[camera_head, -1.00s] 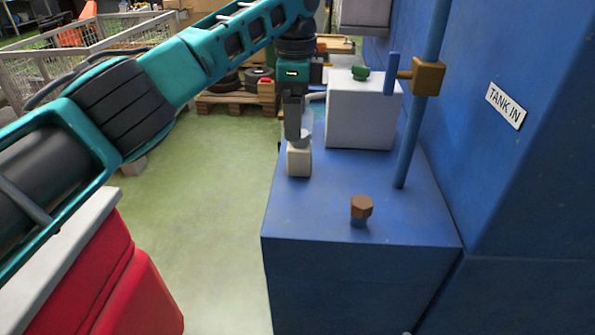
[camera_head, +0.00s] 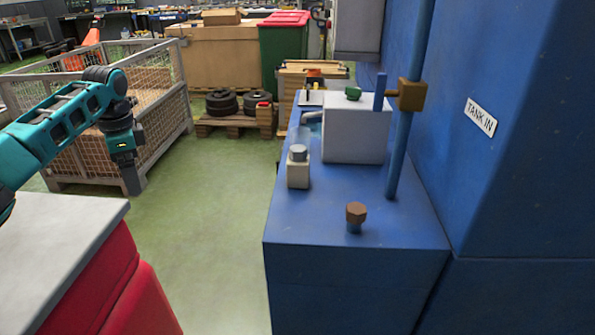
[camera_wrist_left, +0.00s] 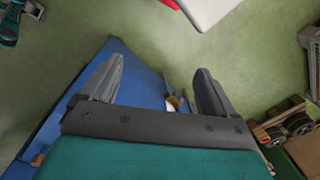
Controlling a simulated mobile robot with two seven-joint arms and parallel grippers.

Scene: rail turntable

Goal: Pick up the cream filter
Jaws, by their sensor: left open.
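The cream filter (camera_head: 298,174) is a small upright cream block with a grey round cap, standing on the near left part of the blue machine top (camera_head: 330,222). My left gripper (camera_head: 132,180) is open and empty. It hangs over the green floor, well to the left of the filter and apart from it. The left wrist view shows its two fingers (camera_wrist_left: 158,78) spread, with floor and part of the blue machine beyond. My right gripper is not in view.
A white box (camera_head: 352,136) with a green knob stands behind the filter, beside a vertical blue pipe (camera_head: 397,155). A brown hex-headed bolt (camera_head: 356,214) rises in front. A red cabinet with grey top (camera_head: 60,232) is at lower left; a mesh crate (camera_head: 165,85) stands behind my gripper.

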